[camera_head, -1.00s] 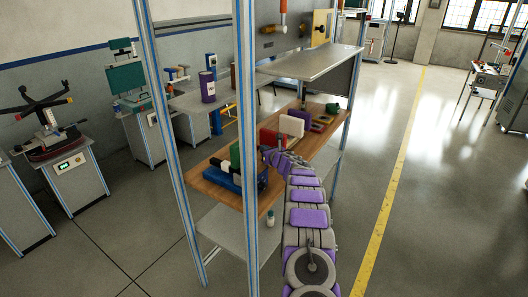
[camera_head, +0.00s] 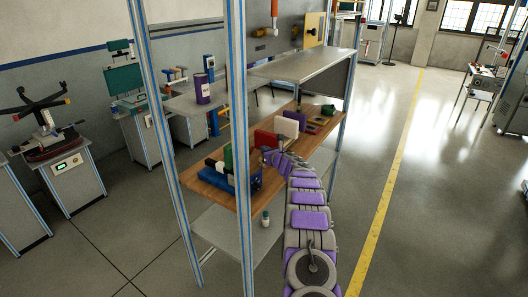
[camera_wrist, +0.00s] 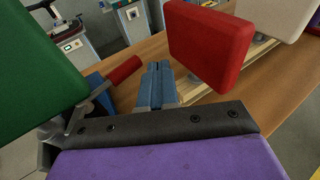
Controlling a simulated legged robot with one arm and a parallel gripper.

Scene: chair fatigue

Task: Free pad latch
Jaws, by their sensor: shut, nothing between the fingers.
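My gripper (camera_wrist: 157,84) shows in the wrist view as two blue fingers, closed together and empty. A red-handled lever (camera_wrist: 124,69) stands just left of the fingers, beside a large green pad (camera_wrist: 36,75). The lever looks joined to grey metal near the pad's lower edge; I cannot tell whether they touch. A red pad (camera_wrist: 209,45) is just right of and beyond the fingers. In the head view the green pad (camera_head: 228,158) and red pad (camera_head: 263,139) stand on a wooden shelf (camera_head: 207,194); my arm's end largely hides my gripper there.
A white pad (camera_head: 286,127) stands beyond the red one, with purple pieces farther along the shelf. A rack post (camera_head: 238,130) rises close left of my arm. A grey upper shelf (camera_head: 305,64) hangs above. Open floor lies to the right.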

